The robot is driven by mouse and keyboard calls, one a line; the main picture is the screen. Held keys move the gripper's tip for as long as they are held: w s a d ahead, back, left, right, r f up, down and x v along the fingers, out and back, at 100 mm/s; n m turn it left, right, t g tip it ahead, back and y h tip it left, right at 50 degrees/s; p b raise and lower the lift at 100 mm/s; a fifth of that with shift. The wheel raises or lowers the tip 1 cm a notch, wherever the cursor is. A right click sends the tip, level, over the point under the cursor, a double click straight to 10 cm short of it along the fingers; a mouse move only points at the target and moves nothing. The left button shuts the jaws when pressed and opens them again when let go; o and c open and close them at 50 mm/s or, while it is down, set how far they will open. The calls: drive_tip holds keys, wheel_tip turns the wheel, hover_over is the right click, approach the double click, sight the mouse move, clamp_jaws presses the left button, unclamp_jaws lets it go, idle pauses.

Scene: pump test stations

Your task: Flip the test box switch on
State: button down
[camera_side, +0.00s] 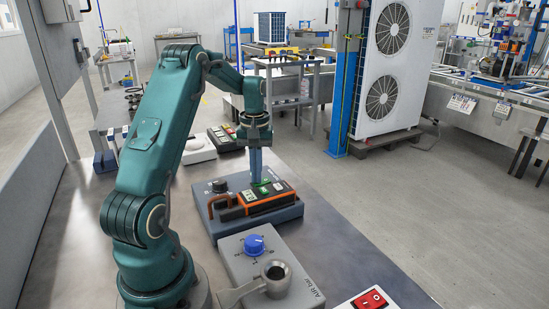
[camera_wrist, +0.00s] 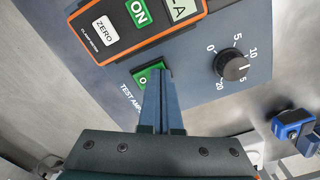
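The test box (camera_side: 268,219) is a dark blue-grey box on the bench. In the wrist view its face (camera_wrist: 192,75) carries "TEST AMP" lettering, a black dial (camera_wrist: 231,66) and a green rocker switch (camera_wrist: 147,76). The near part of the switch is partly hidden by my fingertips. My gripper (camera_wrist: 158,78) has its two blue fingers together with nothing between them, tips at the edge of the switch. I cannot tell whether they touch it. In the side view my gripper (camera_side: 256,181) points straight down over the box.
An orange and black clamp meter (camera_side: 268,198) lies on the box, close beside the fingers; its ON and ZERO buttons show in the wrist view. In front stand a grey AIR box with a blue knob (camera_side: 254,244) and a red switch (camera_side: 371,299). Bench right of them is clear.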

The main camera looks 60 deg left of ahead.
drive_tip(key=shift+r, duration=3.5)
